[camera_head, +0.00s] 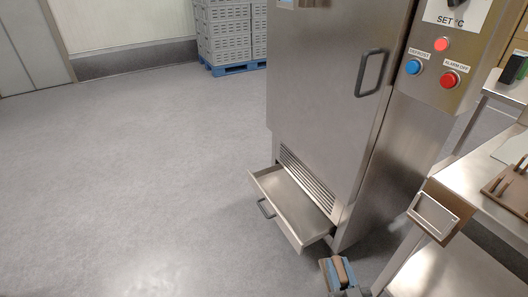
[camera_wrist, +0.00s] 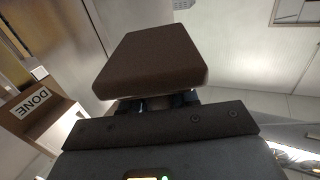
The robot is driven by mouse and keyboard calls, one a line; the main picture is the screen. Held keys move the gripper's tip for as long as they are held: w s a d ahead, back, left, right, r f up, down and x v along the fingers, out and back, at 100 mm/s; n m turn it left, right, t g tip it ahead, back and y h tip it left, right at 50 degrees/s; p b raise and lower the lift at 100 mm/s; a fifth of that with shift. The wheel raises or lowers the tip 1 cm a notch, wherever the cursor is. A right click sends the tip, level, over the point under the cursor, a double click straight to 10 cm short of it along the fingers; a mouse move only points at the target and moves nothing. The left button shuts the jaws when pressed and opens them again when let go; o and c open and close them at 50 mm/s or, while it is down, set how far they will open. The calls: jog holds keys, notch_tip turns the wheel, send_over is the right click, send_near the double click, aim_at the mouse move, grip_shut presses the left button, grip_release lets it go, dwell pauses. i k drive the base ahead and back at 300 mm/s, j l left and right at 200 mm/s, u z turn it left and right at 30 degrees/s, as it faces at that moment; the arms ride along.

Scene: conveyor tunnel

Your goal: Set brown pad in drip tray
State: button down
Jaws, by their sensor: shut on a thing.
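The brown pad (camera_wrist: 152,60) is a flat, thick block held in front of my gripper (camera_wrist: 155,102) in the wrist view. In the head view, my gripper (camera_head: 341,284) is at the bottom edge, shut on the pad (camera_head: 342,271), which shows as a small brown strip. The drip tray (camera_head: 291,207) is a shallow metal drawer with a dark handle, pulled out at the foot of the steel cabinet. It looks empty. My gripper is apart from the tray, nearer the camera and to its right. The fingertips are mostly hidden behind the pad in the wrist view.
The steel cabinet (camera_head: 322,80) stands above the tray, its door shut. The grey floor (camera_head: 150,180) at left is clear. Stacked grey crates (camera_head: 230,32) stand far back.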

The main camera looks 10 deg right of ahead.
aim_at(287, 199)
jog(key=i+j+z, duration=0.25)
jog(key=i+j, duration=0.25)
jog(key=i, duration=0.25)
jog(key=i+j+z, duration=0.2)
jog(key=i+j, duration=0.5)
